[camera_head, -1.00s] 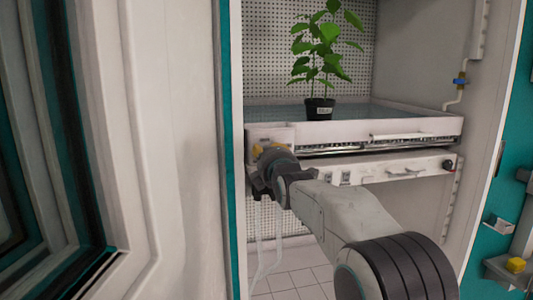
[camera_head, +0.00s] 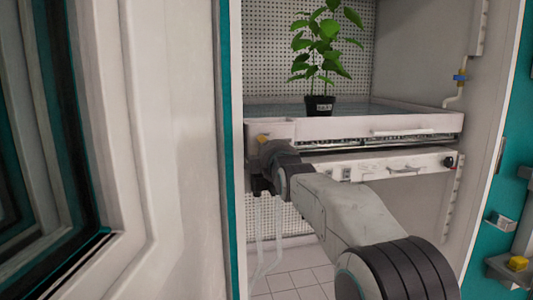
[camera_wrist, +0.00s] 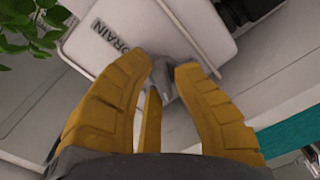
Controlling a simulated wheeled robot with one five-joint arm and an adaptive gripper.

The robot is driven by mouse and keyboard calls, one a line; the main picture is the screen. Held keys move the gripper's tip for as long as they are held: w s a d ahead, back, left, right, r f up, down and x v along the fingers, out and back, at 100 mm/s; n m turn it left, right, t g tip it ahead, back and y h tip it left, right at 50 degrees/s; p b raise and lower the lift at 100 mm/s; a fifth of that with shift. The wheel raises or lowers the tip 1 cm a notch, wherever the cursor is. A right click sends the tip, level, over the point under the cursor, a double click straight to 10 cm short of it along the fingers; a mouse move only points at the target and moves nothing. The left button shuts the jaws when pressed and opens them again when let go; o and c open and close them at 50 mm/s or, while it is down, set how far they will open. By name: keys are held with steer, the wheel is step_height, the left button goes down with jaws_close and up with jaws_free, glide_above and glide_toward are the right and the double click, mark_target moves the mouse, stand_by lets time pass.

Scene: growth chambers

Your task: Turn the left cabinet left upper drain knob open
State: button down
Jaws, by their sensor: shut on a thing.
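In the head view my gripper (camera_head: 262,172) is at the left front corner of the upper tray (camera_head: 350,128). A small yellow part (camera_head: 263,139) shows there; I cannot tell whether it is knob or fingertip. My wrist hides most of the knob.
A potted plant (camera_head: 319,104) stands on the upper tray. A white panel with a handle (camera_head: 405,168) lies below it. Clear tubes (camera_head: 263,235) hang under my gripper. A large white door (camera_head: 165,150) stands close on the left.

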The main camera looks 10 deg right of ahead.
steer(key=m+b, duration=0.1)
steer(key=m, duration=0.2)
steer(key=m+b, duration=0.2)
steer(key=m, duration=0.1)
steer(key=shift+d+r+m, duration=0.15)
steer(key=shift+m, duration=0.15)
steer(key=m+b, duration=0.1)
steer(key=m, duration=0.5)
steer(key=shift+b, duration=0.4)
steer(key=c, duration=1.5)
jaws_free()
steer(key=o, duration=0.4)
steer(key=shift+w+f, duration=0.1)
steer(key=shift+f, duration=0.1)
steer(key=s, duration=1.2)
